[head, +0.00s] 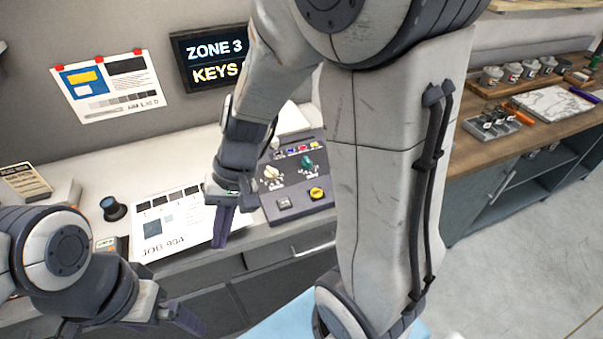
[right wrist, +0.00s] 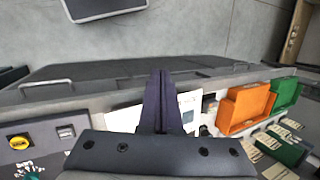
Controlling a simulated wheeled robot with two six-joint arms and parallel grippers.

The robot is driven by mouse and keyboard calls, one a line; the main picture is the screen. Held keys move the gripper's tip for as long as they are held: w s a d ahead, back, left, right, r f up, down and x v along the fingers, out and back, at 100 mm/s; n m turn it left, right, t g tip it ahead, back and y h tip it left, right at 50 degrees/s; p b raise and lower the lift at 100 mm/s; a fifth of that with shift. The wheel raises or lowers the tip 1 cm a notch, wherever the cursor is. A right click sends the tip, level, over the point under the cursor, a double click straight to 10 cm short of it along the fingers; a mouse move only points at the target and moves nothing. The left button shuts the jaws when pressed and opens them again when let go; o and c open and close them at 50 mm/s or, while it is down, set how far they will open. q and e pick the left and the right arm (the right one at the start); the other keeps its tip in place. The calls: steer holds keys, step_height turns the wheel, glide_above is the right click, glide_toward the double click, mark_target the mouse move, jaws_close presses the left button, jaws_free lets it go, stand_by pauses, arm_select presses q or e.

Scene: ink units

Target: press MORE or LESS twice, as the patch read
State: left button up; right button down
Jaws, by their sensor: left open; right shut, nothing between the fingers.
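The control console (head: 318,160) stands on the bench with a yellow key (head: 317,193), a grey key (head: 283,203), a cream knob and a green knob. The key labels are too small to read. A printed sheet (head: 165,250) with dark patches lies to its left. My right gripper (head: 222,238) is shut and empty, fingers pointing down over the sheet's right edge, left of the keys. In the right wrist view its fingers (right wrist: 161,80) are together; the yellow key (right wrist: 18,142) and grey key (right wrist: 66,132) show at left. My left gripper (head: 180,318) is open, low at left, clear of the bench.
A wall sign (head: 213,60) reads ZONE 3 KEYS. A pinned chart (head: 112,88) hangs beside it. A dark round device (head: 112,208) stands left of the sheet. Orange (right wrist: 245,107) and green (right wrist: 285,94) bins show in the right wrist view. A side bench (head: 500,150) holds jars.

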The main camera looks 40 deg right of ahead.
steer(key=w+d+m+t+y+p, duration=0.1)
steer(key=w+d+m+t+y, duration=0.1)
steer(key=w+d+m, duration=0.55)
steer(key=m+t+h+p, duration=0.25)
steer(key=m+t, duration=0.45)
steer(key=m, duration=0.4)
glide_above(321, 193)
step_height(321, 193, down, 6)
steer(key=r, duration=0.1)
steer(key=shift+f, duration=0.25)
steer(key=shift+f, duration=0.1)
step_height(321, 193, down, 8)
steer(key=b, duration=0.6)
steer(key=shift+f+b, duration=0.3)
steer(key=shift+b, duration=0.05)
steer(key=shift+f, duration=0.1)
steer(key=shift+f+b, duration=0.3)
steer(key=shift+b, duration=0.35)
